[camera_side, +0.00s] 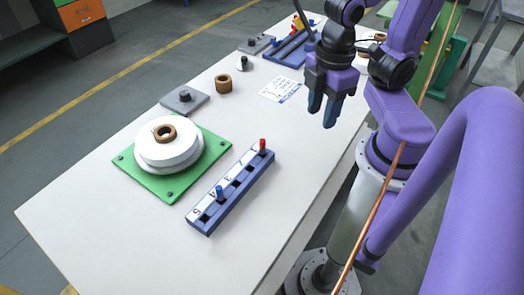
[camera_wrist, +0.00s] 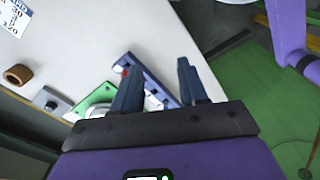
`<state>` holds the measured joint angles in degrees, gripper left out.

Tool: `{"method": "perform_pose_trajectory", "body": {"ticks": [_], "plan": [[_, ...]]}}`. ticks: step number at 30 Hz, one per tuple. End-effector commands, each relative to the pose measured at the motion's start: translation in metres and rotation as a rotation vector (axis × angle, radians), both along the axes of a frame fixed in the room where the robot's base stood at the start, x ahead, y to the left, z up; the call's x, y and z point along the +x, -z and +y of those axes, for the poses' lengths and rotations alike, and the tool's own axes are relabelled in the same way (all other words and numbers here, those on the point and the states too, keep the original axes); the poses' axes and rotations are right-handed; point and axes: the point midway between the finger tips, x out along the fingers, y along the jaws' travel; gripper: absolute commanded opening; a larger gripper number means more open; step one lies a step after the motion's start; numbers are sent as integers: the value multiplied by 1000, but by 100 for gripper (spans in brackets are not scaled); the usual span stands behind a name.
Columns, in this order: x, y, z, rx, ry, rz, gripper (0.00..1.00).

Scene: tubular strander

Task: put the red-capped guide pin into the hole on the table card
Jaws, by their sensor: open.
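The red-capped guide pin (camera_side: 263,145) stands upright in the far end of a blue rack (camera_side: 232,190) with a lettered white strip. Its red top also shows in the wrist view (camera_wrist: 124,71), partly hidden by a finger. The white table card (camera_side: 281,89) lies flat farther back on the table, with printing on it; its hole is too small to make out. In the wrist view, part of the card (camera_wrist: 17,14) shows at the top left corner. My gripper (camera_side: 322,112) is open and empty, fingers down, above the table's right side, apart from pin and card.
A blue-capped pin (camera_side: 219,192) stands near the rack's front end. A white spool (camera_side: 168,148) with a brown ring sits on a green plate (camera_side: 182,188). A loose brown ring (camera_side: 223,84) and a grey block (camera_side: 184,98) lie behind. The table's front left is clear.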

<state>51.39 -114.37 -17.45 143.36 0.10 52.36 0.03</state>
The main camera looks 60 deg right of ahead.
Motion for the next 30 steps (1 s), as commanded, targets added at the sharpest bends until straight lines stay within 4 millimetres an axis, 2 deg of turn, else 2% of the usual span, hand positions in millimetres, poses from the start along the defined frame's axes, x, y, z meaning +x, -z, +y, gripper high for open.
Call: {"method": "perform_pose_trajectory", "body": {"ticks": [3, 4, 11, 16, 20, 30], "plan": [[0, 0, 0, 0, 0, 0, 43], [0, 0, 0, 0, 0, 0, 46], [0, 0, 0, 0, 2, 0, 46], [7, -1, 2, 0, 126, 3, 46], [21, -4, 5, -1, 393, 10, 46], [64, -12, 13, 1, 1255, 28, 46]]}}
